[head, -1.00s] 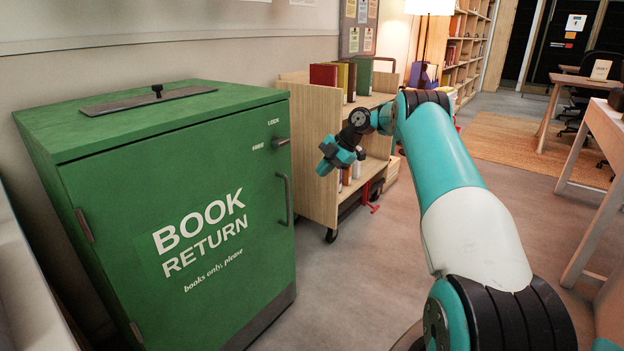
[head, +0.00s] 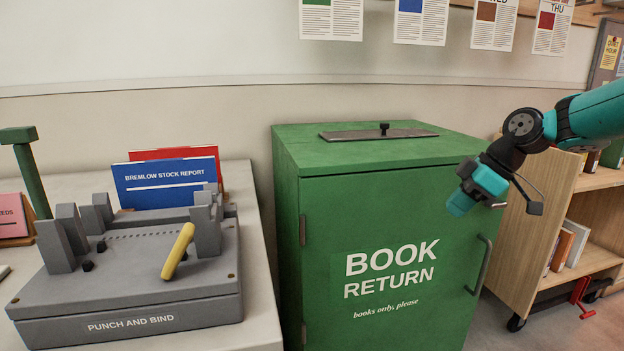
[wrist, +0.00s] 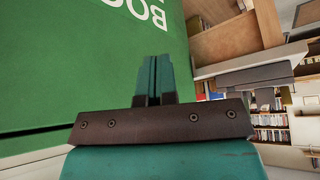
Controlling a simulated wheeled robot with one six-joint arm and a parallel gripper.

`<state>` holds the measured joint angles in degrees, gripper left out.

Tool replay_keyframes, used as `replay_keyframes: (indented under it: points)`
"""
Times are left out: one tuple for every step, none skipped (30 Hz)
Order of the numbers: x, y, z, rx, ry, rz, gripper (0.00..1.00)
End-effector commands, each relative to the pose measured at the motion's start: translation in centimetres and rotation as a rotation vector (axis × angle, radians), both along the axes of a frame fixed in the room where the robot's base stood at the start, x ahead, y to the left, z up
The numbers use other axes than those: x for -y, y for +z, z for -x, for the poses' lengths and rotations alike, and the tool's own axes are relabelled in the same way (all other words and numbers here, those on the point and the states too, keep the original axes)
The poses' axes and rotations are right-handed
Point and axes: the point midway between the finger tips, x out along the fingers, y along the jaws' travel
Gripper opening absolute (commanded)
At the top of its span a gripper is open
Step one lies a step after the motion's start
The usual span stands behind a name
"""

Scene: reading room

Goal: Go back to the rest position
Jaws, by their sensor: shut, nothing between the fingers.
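My gripper (head: 462,204) is at the right in the head view, in front of the green book return cabinet (head: 345,215) and left of its handle. It is shut with nothing in it. In the wrist view the two teal fingers (wrist: 155,78) lie side by side, with the cabinet's green front (wrist: 70,60) behind them. Whether the gripper touches the cabinet cannot be told from these views. My arm reaches in from the right edge.
A grey punch and bind machine (head: 130,300) with a yellow handle (head: 178,250) stands on a counter (head: 262,300) at the left. A blue stock report (head: 165,183) stands behind it. A wooden book cart (head: 550,225) stands right of the cabinet.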

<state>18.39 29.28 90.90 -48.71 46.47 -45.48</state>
Motion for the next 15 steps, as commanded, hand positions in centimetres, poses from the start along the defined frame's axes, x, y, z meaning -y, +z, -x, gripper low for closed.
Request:
replay_keyframes:
  points:
    - [-3.7, 1.3, 2.7, -0.046, -0.03, -0.001, 0.0]
    - [-5.4, 1.8, 4.3, -0.077, -0.057, -0.002, 0.0]
    - [-7.5, 2.2, 6.7, -0.118, -0.093, -0.001, 0.0]
    - [-9.0, 2.5, 8.6, -0.146, -0.121, 0.001, 0.0]
    - [-10.2, 2.6, 10.4, -0.175, -0.149, 0.004, 0.0]
    - [-11.7, 2.7, 12.8, -0.208, -0.183, 0.009, 0.0]
    - [-12.5, 2.7, 14.6, -0.232, -0.209, 0.013, 0.0]
    - [-13.2, 2.6, 16.3, -0.253, -0.231, 0.018, 0.0]
    - [-14.0, 2.5, 18.5, -0.279, -0.262, 0.025, 0.0]
    - [-14.4, 2.3, 20.0, -0.297, -0.283, 0.03, 0.0]
    - [-14.8, 2.1, 21.4, -0.313, -0.304, 0.036, 0.0]
    - [-15.1, 1.8, 23.3, -0.332, -0.328, 0.042, 0.0]
    - [-15.3, 1.6, 24.7, -0.346, -0.346, 0.048, 0.0]
    - [-15.5, 1.3, 26.0, -0.359, -0.364, 0.053, 0.0]
    - [-15.6, 0.9, 27.7, -0.375, -0.387, 0.061, 0.0]
